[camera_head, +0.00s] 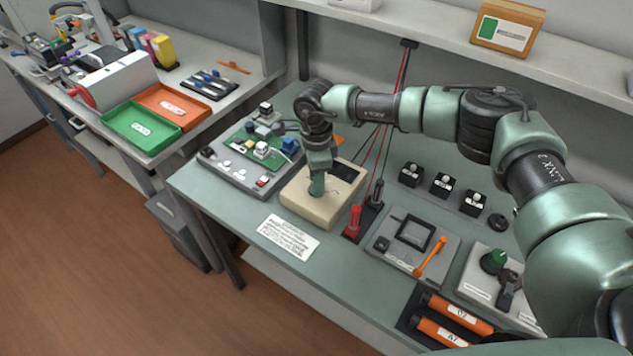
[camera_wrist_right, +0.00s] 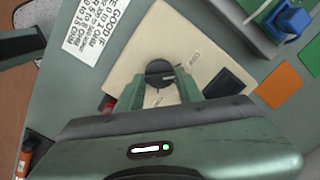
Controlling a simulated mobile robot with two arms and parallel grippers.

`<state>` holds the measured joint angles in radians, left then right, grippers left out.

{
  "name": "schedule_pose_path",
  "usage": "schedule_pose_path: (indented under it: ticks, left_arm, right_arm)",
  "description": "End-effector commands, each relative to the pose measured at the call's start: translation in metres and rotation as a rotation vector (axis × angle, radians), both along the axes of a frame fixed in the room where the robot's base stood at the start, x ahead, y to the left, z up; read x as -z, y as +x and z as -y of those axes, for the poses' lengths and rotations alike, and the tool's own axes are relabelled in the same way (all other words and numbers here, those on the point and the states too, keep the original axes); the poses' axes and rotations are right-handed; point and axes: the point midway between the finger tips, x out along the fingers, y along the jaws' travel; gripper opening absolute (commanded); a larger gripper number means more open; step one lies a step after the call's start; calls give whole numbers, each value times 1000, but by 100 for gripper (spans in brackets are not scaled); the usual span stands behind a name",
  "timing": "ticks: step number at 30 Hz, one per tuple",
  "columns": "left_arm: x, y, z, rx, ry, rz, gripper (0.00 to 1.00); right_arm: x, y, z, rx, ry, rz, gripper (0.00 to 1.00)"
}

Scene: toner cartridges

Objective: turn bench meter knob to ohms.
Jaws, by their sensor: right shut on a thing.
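The bench meter (camera_head: 300,209) is a cream box with a dark display on the green bench. In the right wrist view the meter (camera_wrist_right: 190,22) shows a round black knob (camera_wrist_right: 159,73) with a pale pointer mark. The pointer faces right in that view; the small labels on the meter are too blurred to read. My right gripper (camera_head: 317,192) points down over the meter. In the right wrist view its two fingers (camera_wrist_right: 160,85) stand on either side of the knob, shut on it. My left gripper is not in view.
A printed card (camera_head: 289,237) lies in front of the meter. A circuit board fixture (camera_head: 250,160) stands to its left. Red and black probes (camera_head: 354,220) stand close to its right. A grey panel with an orange lever (camera_head: 430,256) is further right.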

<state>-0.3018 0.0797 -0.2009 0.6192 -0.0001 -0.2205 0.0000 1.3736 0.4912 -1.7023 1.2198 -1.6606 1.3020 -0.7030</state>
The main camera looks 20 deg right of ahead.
Motion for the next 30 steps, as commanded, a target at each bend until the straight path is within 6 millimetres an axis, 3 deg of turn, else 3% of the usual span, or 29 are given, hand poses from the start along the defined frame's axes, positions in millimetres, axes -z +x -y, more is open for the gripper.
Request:
schedule_pose_path:
  ticks: [30]
  left_arm:
    - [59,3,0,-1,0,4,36]
  right_arm:
    - [1,1,0,966,2,2,0]
